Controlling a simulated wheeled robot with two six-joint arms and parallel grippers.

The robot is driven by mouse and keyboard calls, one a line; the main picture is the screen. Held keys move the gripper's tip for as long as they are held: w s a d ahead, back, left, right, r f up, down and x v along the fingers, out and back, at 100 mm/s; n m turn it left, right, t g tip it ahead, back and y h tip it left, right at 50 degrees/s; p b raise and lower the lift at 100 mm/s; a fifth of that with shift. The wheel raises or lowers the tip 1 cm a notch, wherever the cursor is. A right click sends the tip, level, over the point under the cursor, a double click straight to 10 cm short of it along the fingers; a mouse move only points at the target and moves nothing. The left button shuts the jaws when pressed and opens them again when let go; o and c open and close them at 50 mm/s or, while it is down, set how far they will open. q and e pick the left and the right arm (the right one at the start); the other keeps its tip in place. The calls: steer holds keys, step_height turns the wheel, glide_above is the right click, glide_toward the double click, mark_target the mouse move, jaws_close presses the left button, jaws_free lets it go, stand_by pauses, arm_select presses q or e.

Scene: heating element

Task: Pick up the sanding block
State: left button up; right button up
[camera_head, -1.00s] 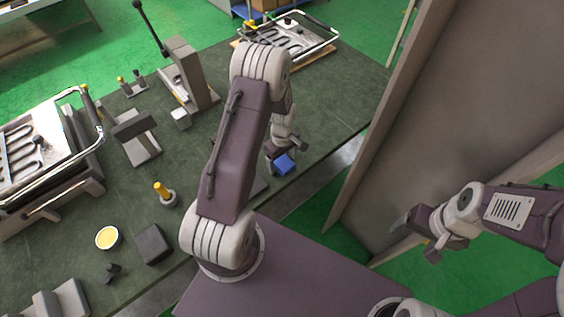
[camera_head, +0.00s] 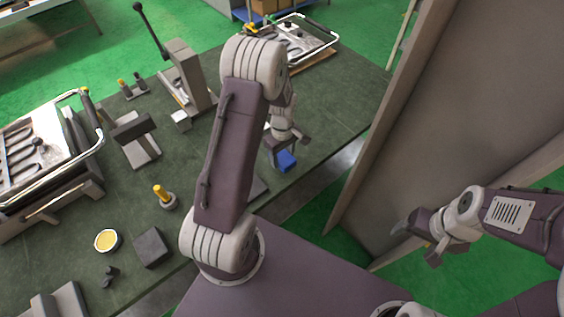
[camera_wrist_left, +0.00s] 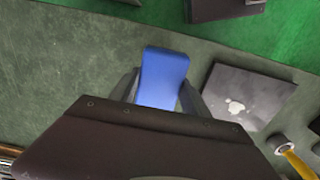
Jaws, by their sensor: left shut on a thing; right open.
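The sanding block appears as a blue block (camera_head: 287,161) near the right part of the green workbench, by its front edge. My left gripper (camera_head: 286,150) is over it, shut on it. In the left wrist view the blue block (camera_wrist_left: 163,72) sits between the two fingers, and my gripper's dark body hides its near end. I cannot tell whether the block touches the bench. My right gripper (camera_head: 416,243) is open and empty, off the bench at the right.
The green bench (camera_head: 335,105) carries a dark flat plate (camera_wrist_left: 245,97), a yellow-handled tool (camera_head: 163,196), a yellow-filled cup (camera_head: 107,240), a dark block (camera_head: 152,248), a lever press (camera_head: 190,75) and framed heating units (camera_head: 35,155). A large grey panel (camera_head: 460,110) stands right.

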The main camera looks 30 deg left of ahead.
arm_select(q)
steer(key=d+r, duration=0.6)
steer(key=d, duration=0.5)
steer(key=shift+d+r+b, duration=0.3)
steer(key=shift+r+b, duration=0.05)
